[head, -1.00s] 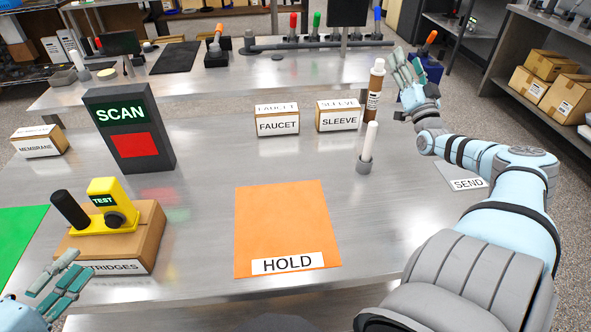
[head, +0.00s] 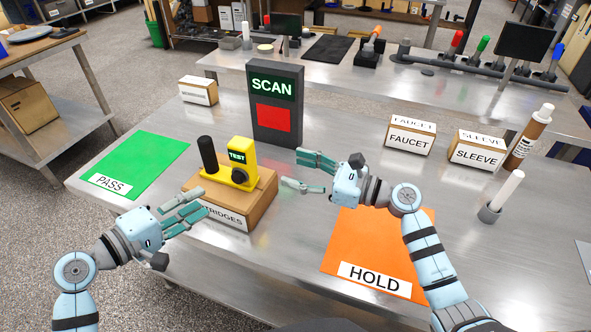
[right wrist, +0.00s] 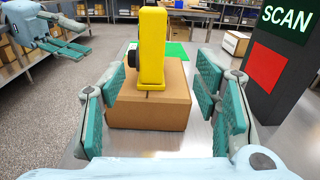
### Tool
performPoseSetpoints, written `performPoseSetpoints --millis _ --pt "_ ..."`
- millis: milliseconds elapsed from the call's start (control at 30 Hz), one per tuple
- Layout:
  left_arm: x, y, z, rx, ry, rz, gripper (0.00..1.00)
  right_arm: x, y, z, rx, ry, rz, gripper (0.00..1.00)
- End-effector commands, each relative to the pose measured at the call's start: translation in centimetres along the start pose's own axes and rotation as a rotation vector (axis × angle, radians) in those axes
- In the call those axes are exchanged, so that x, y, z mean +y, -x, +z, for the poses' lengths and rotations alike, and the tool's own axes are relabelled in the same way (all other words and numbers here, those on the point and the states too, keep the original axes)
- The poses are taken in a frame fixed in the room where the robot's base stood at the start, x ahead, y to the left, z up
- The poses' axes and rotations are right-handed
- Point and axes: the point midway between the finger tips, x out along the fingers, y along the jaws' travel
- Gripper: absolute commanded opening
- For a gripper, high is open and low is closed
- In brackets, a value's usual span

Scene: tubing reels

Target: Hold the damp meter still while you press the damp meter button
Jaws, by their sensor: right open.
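The damp meter (head: 237,167) is a yellow device with a lit TEST screen, a black upright handle (head: 209,155) and a dark round knob (head: 240,176). It stands upright on a brown cartridges box (head: 258,195). My left gripper (head: 203,204) is open, at the box's near left, apart from the meter. My right gripper (head: 293,170) is open and empty to the right of the meter. In the right wrist view the meter (right wrist: 152,45) and the box (right wrist: 150,110) appear between the open fingers, beyond the tips. I cannot make out a separate button.
The SCAN stand (head: 275,115) rises behind the meter. A green PASS mat (head: 135,165) lies left and an orange HOLD mat (head: 375,240) right. Faucet (head: 408,140) and sleeve (head: 478,155) boxes, a bottle (head: 530,138) and a white rod in a holder (head: 500,195) stand right.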

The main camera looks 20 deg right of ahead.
Motion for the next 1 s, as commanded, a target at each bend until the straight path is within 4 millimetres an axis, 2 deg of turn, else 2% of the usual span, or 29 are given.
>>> performPoseSetpoints --millis 100,233,500,633,800,1000 --pt "0.0 0.0 0.0 0.0 0.0 0.0 0.33 1.0 -1.2 0.5 -0.014 -0.048 0.035 0.57" --pt "0.0 0.0 0.0 0.0 0.0 0.0 0.33 1.1 -3.3 0.6 -0.016 -0.052 0.038 0.57" --pt "0.0 0.0 0.0 0.0 0.0 0.0 0.33 1.3 -10.6 0.6 -0.014 -0.052 0.036 0.57" --pt "0.0 0.0 0.0 0.0 0.0 0.0 0.33 1.4 -13.3 0.6 -0.011 -0.05 0.035 0.57" --pt "0.0 0.0 0.0 0.0 0.0 0.0 0.33 1.4 -15.0 0.6 -0.01 -0.048 0.034 0.57" --pt "0.0 0.0 0.0 0.001 0.0 0.0 0.33 1.4 -15.1 0.5 -0.01 -0.048 0.034 0.57"
